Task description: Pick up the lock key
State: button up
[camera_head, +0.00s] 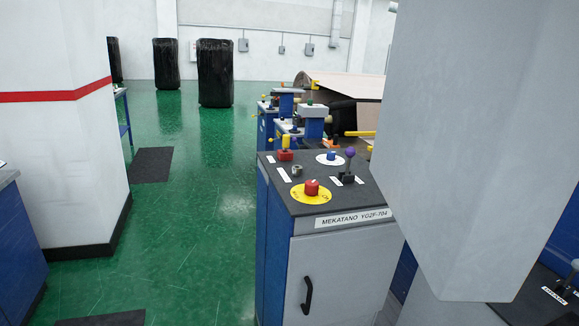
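I cannot make out a lock key for certain. A control cabinet (345,265) labelled "MEKATANO YG2F-704" stands in the middle, with a dark sloped top. Nearer is a red knob (312,187) on a yellow disc. A blue knob (331,156) and a purple-balled lever (350,157) are farther right. My gripper is not in view.
A large pale grey block (480,140) fills the right side and hides what lies behind. A white pillar (65,130) with a red stripe stands left. Black-wrapped rolls (215,73) stand at the back.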

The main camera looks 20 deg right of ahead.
aim_at(286, 139)
jog(key=z, duration=0.3)
jog(key=i, duration=2.8)
jog(key=z, duration=0.85)
